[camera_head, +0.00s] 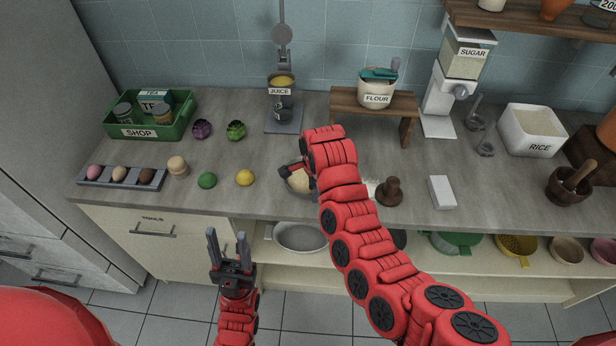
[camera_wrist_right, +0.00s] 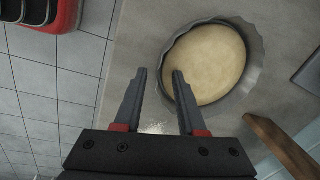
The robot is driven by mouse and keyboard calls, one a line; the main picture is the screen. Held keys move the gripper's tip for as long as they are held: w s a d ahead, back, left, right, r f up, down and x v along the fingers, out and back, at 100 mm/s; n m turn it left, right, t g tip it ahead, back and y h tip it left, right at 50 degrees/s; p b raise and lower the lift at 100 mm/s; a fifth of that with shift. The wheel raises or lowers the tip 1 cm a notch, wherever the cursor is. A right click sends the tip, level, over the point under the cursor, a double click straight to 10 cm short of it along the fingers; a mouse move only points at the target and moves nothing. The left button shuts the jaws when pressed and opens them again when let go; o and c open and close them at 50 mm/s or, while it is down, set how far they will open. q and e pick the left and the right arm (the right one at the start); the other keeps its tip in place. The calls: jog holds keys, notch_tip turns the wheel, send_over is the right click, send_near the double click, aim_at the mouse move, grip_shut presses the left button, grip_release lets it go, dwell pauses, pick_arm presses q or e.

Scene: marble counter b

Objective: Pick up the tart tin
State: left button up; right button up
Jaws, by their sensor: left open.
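The tart tin (camera_wrist_right: 256,72) is a grey, fluted round tin with pale dough (camera_wrist_right: 208,65) in it. It lies on the counter in the right wrist view. In the head view the dough shows at the middle of the counter, and my right arm hides part of the tin. My right gripper (camera_wrist_right: 160,72) is open at the tin's near left rim, with one fingertip over the rim and the other outside it. I cannot tell whether it touches. My left gripper (camera_head: 228,246) is open and empty, in front of the counter edge, away from the tin.
A yellow ball (camera_head: 245,178) and green ball (camera_head: 207,180) lie left of the tin. A brown stamp-like piece (camera_head: 389,191) and white block (camera_head: 441,192) stand to the right. Behind are a juice dispenser (camera_head: 283,110) and a wooden stand (camera_head: 407,104).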

grip_shut()
dwell(1.3)
